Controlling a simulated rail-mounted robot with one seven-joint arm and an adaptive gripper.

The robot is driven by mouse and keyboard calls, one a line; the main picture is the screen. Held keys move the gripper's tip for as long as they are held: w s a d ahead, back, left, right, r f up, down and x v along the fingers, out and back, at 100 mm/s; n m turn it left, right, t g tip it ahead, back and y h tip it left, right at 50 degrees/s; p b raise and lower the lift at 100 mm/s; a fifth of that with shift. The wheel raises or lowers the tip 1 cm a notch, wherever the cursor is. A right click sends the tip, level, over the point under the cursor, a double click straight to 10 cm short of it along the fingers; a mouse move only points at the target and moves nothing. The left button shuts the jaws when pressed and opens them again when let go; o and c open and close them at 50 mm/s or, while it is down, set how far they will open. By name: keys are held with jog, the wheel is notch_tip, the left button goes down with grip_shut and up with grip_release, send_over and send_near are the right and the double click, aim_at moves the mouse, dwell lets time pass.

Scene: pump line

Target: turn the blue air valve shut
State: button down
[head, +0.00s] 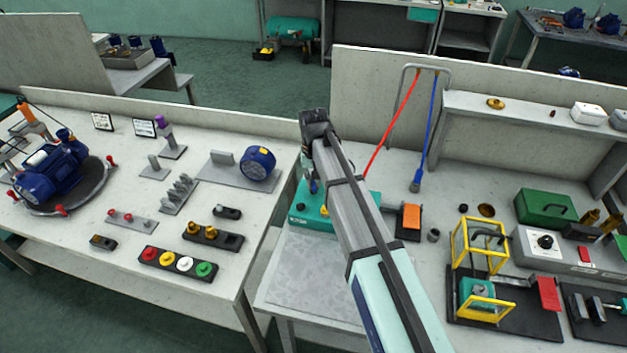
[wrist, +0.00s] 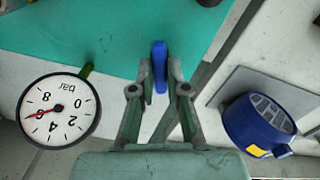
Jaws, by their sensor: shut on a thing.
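The blue air valve handle (wrist: 159,66) stands upright in the middle of the wrist view, in front of a teal surface (wrist: 110,30). My gripper (wrist: 160,82) is shut on it, with one finger on each side. The lower part of the handle is between the fingers. In the head view, my gripper (head: 309,170) is over the back left of a teal unit (head: 301,217), and a small bit of blue (head: 314,187) shows by the fingers. My arm hides much of this unit.
A blue motor (head: 257,163) is on the left bench, also close at right in the wrist view (wrist: 255,125). An orange-topped block (head: 408,217) and yellow frame (head: 481,246) stand right of my arm.

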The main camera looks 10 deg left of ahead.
aim_at(314, 182)
jog(key=shift+m, duration=2.1)
jog(key=c, duration=1.2)
grip_release()
jog(key=shift+o, duration=0.2)
notch_tip(314, 182, up, 12)
